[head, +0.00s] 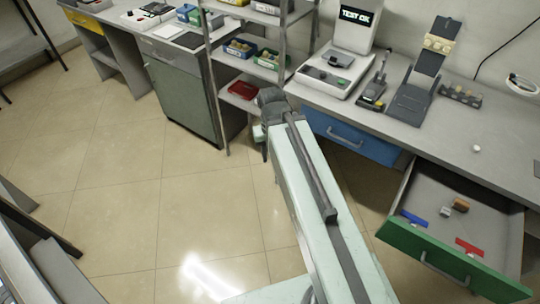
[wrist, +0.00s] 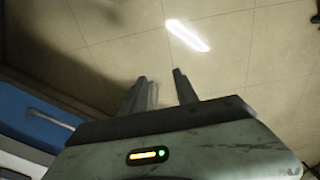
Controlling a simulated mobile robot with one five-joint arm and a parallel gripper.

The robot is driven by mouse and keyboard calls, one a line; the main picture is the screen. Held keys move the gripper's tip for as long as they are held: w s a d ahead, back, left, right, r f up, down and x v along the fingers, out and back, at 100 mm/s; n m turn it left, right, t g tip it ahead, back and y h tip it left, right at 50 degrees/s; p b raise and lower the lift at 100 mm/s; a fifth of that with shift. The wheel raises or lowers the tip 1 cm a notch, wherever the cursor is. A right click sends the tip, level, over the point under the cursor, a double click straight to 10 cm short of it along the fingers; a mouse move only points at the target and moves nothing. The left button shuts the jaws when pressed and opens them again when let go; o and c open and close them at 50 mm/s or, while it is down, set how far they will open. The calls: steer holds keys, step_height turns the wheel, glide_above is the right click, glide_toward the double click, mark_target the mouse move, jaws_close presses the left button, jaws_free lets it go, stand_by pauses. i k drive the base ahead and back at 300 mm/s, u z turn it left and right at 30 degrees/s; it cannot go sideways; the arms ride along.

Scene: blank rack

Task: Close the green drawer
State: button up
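The green drawer (head: 450,262) is pulled out from under the workbench at the lower right of the head view. Its green front has a handle, and several small items lie inside, among them a blue piece and a red piece. My gripper (wrist: 160,88) shows in the wrist view with its two fingers apart and nothing between them, with tiled floor beyond. In the head view my arm reaches away toward the rack, left of the green drawer and apart from it; the fingers are hidden there.
A blue drawer (head: 352,138) under the bench is shut; a blue front (wrist: 35,115) also shows in the wrist view. The bench top (head: 430,135) holds a test machine (head: 335,68) and stands. A shelf rack (head: 216,90) holds bins. The floor (head: 120,190) at left is clear.

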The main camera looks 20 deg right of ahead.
mark_target(493, 224)
steer(key=z, duration=0.05)
steer(key=k, duration=0.5)
steer(key=z, duration=1.25)
steer(key=i, duration=0.3)
steer(key=z, duration=0.9)
